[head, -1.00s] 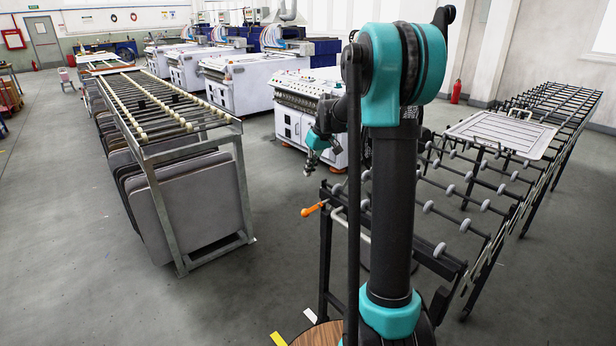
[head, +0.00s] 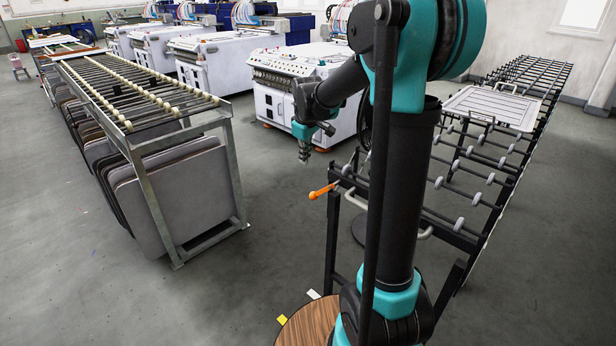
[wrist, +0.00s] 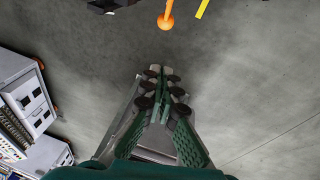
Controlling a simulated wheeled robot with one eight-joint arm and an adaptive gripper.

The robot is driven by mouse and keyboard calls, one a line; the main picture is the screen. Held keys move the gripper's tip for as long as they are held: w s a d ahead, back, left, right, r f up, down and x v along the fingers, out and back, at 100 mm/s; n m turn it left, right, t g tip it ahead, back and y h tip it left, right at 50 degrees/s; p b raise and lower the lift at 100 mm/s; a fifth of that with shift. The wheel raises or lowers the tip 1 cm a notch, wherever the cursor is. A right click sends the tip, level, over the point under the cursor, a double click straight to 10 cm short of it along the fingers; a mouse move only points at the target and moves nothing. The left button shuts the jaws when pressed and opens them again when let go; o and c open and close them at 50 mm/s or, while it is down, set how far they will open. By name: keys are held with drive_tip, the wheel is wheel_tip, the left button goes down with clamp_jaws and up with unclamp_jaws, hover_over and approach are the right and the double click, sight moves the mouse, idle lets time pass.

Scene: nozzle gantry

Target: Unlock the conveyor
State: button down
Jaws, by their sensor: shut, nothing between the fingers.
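The conveyor (head: 455,222) is a dark roller frame with grey wheels, standing at the right in the head view. An orange lever (head: 322,191) sticks out to the left from its near corner. The lever also shows at the top of the wrist view (wrist: 166,21), with its rounded end pointing down in the picture. My gripper (head: 304,158) is in the air, above and a little left of the lever in the head view. In the wrist view my gripper (wrist: 163,76) has its fingers together, empty, and apart from the lever.
A white slatted tray (head: 490,107) lies on the conveyor's far part. A roller rack (head: 130,88) with grey panels stands at the left. White machines (head: 290,80) stand behind. Open grey floor lies between the rack and the conveyor. A yellow strip (wrist: 202,9) shows near the lever.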

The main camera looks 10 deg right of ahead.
hover_over(313, 194)
drive_tip(key=w+a, duration=0.2)
drive_tip(key=a, duration=0.1)
drive_tip(key=s+f+x, duration=0.1)
drive_tip(key=s+x, duration=0.1)
drive_tip(key=x, duration=0.6)
drive_tip(key=shift+s+d+f, duration=0.15)
drive_tip(key=shift+d+f, duration=0.2)
drive_tip(key=shift+f, duration=0.3)
drive_tip(key=shift+s+d+f, duration=0.15)
drive_tip(key=shift+d+f, duration=0.15)
drive_tip(key=shift+f, duration=0.35)
drive_tip(key=shift+s+d+f, duration=0.1)
drive_tip(key=shift+d+f, duration=0.25)
drive_tip(key=shift+f, duration=0.25)
drive_tip(key=shift+s+d+f+g+h, duration=0.1)
drive_tip(key=shift+f+g+h, duration=0.2)
drive_tip(key=shift+f+g, duration=0.1)
drive_tip(key=shift+s+d+f+g+h, duration=0.15)
drive_tip(key=shift+s+f+g+h, duration=0.1)
drive_tip(key=shift+f+g+h, duration=0.4)
drive_tip(key=shift+s+d+f+g, duration=0.25)
drive_tip(key=shift+f, duration=0.1)
drive_tip(key=shift+s+d+f, duration=0.55)
drive_tip(key=shift+s+f, duration=0.15)
drive_tip(key=shift+s, duration=0.05)
drive_tip(key=shift+s+d+f, duration=0.5)
drive_tip(key=shift+s+f, duration=0.15)
drive_tip(key=shift+s, duration=0.1)
